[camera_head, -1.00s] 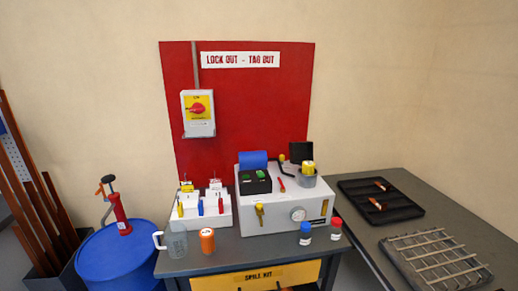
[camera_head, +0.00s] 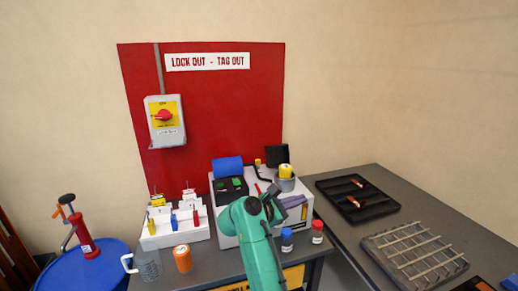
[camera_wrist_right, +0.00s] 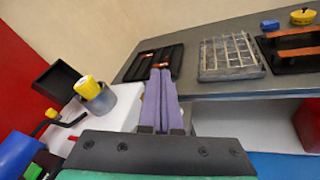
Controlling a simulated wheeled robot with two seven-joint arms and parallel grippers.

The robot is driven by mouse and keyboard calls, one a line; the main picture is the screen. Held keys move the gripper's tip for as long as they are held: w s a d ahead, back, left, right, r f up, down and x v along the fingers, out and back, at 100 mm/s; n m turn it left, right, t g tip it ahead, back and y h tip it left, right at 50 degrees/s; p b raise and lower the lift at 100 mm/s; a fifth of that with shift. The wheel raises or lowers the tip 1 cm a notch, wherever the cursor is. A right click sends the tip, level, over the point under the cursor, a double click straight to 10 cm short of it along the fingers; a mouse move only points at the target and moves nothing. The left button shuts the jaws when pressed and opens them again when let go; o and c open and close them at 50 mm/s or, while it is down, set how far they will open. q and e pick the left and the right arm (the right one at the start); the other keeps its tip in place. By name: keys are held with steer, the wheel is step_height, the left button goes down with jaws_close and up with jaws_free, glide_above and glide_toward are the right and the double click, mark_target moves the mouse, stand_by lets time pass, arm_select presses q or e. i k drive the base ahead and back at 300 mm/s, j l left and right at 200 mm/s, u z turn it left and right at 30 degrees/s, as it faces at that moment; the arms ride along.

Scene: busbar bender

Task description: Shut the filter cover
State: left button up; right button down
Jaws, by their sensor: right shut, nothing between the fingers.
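The filter cover looks to be the black square lid (camera_head: 277,155), which stands upright and open behind a grey cup (camera_head: 285,184) on the white machine (camera_head: 226,241). A yellow filter (camera_head: 285,170) sticks up out of the cup. In the right wrist view the black lid (camera_wrist_right: 57,82), yellow filter (camera_wrist_right: 87,87) and grey cup (camera_wrist_right: 100,101) are at the left. My right gripper (camera_head: 300,200) has its purple fingers together and empty, in front of and right of the cup, apart from the lid. Its fingers (camera_wrist_right: 160,78) also show in the wrist view. My left gripper is out of view.
Blue-capped (camera_head: 287,240) and red-capped (camera_head: 317,232) jars stand in front. A black tray (camera_head: 357,199) and a rack (camera_head: 415,255) lie on the right table.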

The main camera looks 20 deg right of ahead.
mark_target(276, 155)
steer(key=i, duration=1.3)
